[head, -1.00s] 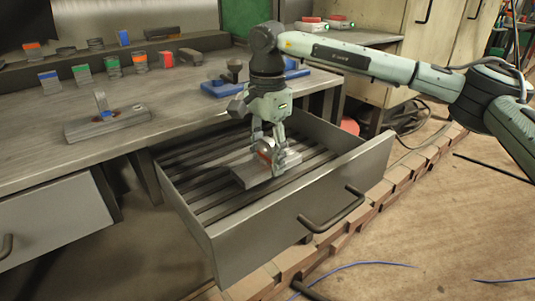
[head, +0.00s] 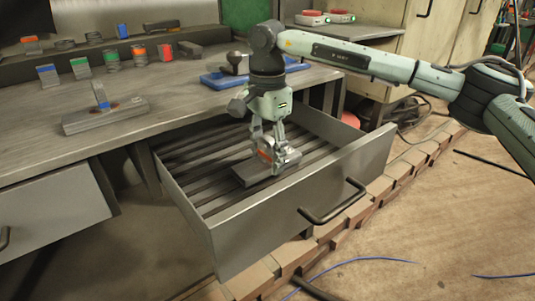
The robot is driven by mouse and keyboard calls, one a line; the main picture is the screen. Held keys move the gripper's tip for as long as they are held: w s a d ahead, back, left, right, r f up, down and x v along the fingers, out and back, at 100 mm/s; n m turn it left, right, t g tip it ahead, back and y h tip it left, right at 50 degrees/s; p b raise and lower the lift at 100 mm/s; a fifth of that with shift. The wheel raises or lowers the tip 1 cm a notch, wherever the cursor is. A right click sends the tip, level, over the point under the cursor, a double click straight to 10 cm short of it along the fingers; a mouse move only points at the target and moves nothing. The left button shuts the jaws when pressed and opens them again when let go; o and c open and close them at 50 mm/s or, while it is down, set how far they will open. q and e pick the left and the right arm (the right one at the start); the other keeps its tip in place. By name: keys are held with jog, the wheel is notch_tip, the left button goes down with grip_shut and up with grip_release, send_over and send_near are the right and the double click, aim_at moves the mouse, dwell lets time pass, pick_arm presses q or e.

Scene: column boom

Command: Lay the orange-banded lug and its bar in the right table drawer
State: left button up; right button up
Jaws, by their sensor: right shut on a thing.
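The right table drawer (head: 255,225) is pulled open, with dark slats across its floor. My right gripper (head: 268,152) reaches down into it and is shut on the orange-banded lug (head: 264,156), which the fingers partly hide. The lug's grey bar (head: 255,174) is inside the drawer walls, low over the slats. I cannot tell whether the bar touches them. My left gripper is not in view.
A blue-banded lug on its bar (head: 105,117) sits on the table (head: 170,98). Several small banded pieces stand along the table's back, near a blue tray (head: 225,78). Another drawer (head: 50,215) is at the left. The drawer's front wall and handle (head: 335,205) face the floor.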

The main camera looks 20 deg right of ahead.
jog(key=o, duration=1.5)
jog(key=shift+r, duration=0.15)
jog(key=shift+o, duration=0.8)
